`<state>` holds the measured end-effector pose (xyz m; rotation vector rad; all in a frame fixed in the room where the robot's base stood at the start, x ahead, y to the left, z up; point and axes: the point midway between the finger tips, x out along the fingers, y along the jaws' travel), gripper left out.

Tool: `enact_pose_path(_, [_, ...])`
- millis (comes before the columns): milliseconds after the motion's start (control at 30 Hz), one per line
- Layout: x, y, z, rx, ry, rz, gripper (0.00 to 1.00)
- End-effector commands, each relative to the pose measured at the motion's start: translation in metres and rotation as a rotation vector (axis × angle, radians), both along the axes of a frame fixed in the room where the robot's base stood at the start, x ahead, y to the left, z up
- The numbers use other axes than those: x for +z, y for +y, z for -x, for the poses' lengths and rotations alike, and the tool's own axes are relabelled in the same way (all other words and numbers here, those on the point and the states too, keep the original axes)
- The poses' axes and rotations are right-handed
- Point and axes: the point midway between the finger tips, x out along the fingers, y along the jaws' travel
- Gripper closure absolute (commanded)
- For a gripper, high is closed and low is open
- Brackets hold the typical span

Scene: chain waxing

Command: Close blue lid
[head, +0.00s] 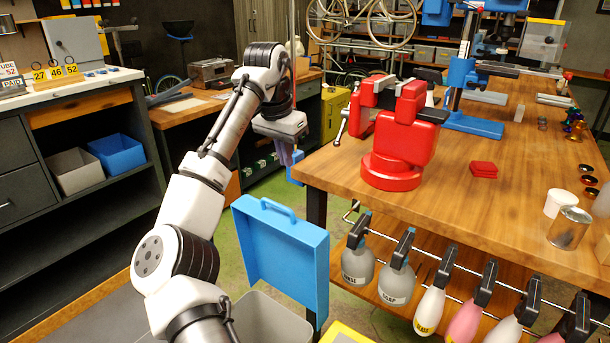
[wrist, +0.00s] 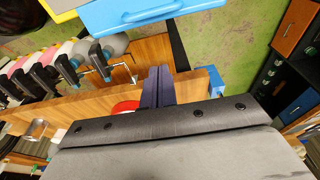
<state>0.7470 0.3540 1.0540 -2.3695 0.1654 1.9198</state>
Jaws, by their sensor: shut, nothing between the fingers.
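The blue lid (head: 283,252) stands open and upright in the head view, on a grey bin (head: 268,322) at the bottom of the picture. A blue handle (head: 278,208) sits on its upper edge. In the wrist view the lid (wrist: 120,12) shows at the top with its handle (wrist: 152,11). My gripper (head: 292,160) points down beyond the lid and above it, near the workbench corner, and is apart from it. In the wrist view its dark fingers (wrist: 158,85) are together and hold nothing. Most of the bin is cut off by the picture edge.
A wooden workbench (head: 480,215) with a red vise (head: 398,140) stands to the right. Several spray bottles (head: 396,280) hang on a rail below its edge. A yellow lid (head: 345,333) lies beside the blue one. Green floor (head: 245,215) is open behind the lid.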

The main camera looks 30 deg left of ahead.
Motion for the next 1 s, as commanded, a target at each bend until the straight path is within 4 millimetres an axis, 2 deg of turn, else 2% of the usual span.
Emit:
enact_pose_path(167, [-0.020,0.001,-0.003,0.003,0.005,0.002,1.00])
enact_pose_path(567, [-0.099,-0.002,-0.019,0.002,0.002,0.001,1.00])
enact_pose_path(633, [-0.093,0.001,-0.006,0.003,-0.001,-0.003,1.00])
enact_pose_path(800, [-0.092,0.002,0.012,0.002,0.000,-0.001,1.00])
enact_pose_path(1000, [-0.091,0.003,0.019,0.001,-0.001,-0.001,1.00])
